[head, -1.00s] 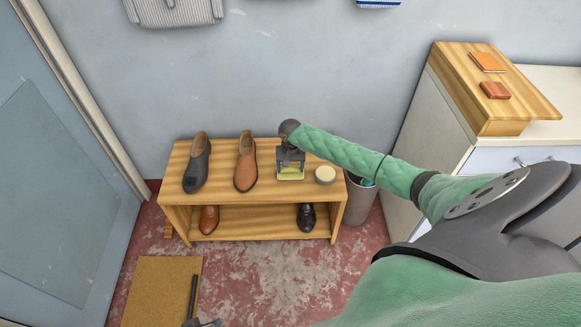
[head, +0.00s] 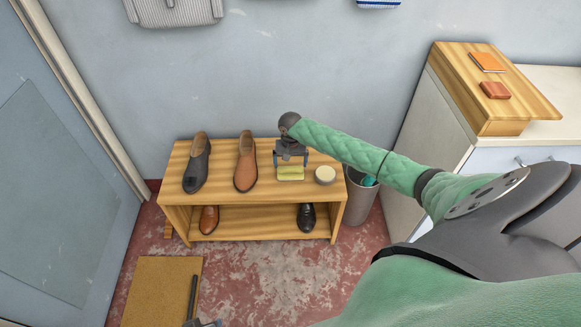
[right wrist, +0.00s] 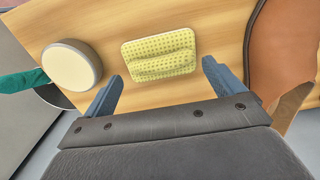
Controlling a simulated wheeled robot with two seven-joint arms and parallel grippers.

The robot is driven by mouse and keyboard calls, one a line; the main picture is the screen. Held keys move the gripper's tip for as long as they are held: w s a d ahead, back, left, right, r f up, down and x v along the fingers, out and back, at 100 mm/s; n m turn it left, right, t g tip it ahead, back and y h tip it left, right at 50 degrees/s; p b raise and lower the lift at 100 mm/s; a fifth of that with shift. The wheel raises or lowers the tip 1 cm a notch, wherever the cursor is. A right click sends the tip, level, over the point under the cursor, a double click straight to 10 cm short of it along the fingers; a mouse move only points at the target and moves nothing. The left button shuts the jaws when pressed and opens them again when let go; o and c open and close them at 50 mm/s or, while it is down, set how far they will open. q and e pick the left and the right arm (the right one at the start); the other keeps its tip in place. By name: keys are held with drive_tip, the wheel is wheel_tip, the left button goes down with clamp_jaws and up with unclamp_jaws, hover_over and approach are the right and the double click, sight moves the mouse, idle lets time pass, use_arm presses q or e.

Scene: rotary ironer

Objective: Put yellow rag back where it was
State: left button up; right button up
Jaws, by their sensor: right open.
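The yellow rag (head: 290,173) lies flat on the top of the wooden shoe bench (head: 222,157). It lies between the brown shoe (head: 246,162) and a round pale tin (head: 325,175). In the right wrist view the rag (right wrist: 160,55) is dotted and folded, with bare wood around it. My right gripper (head: 290,163) is open just behind and above the rag. In the right wrist view its two fingers (right wrist: 160,85) are spread wide with nothing between them, apart from the rag.
A dark shoe (head: 196,165) stands at the bench's left. More shoes sit on the lower shelf (head: 255,222). A bin (head: 360,200) stands right of the bench, beside a white cabinet (head: 418,130). A brown mat (head: 152,290) lies on the floor at front left.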

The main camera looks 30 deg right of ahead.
sight(291, 168)
wheel_tip(291, 168, up, 9)
drive_tip(key=s+a+f+n+y, duration=0.1)
drive_tip(key=s+a+f+n, duration=0.1)
drive_tip(key=s+a+f, duration=0.35)
drive_tip(key=s+a+f+n+t, duration=0.1)
drive_tip(key=s+a+f+n, duration=0.15)
drive_tip(key=s+a, duration=0.55)
drive_tip(key=s+a+f+n+y, duration=0.1)
drive_tip(key=s+a+f, duration=0.25)
drive_tip(key=a, duration=0.65)
use_arm(q)
drive_tip(key=shift+f, duration=0.35)
use_arm(e)
drive_tip(key=s+a+r+n+t+y, duration=0.1)
drive_tip(key=s+a+r, duration=0.1)
drive_tip(key=s+a, duration=0.5)
drive_tip(key=s+a+r+n+t, duration=0.2)
drive_tip(key=s+a, duration=0.5)
drive_tip(key=s, duration=0.6)
drive_tip(key=shift+s+r+t+y, duration=0.3)
drive_tip(key=shift+s+r+y, duration=0.1)
drive_tip(key=shift+r, duration=0.1)
use_arm(q)
drive_tip(key=shift+w, duration=0.1)
use_arm(e)
drive_tip(key=shift+a+n, duration=0.1)
drive_tip(key=shift+n, duration=0.15)
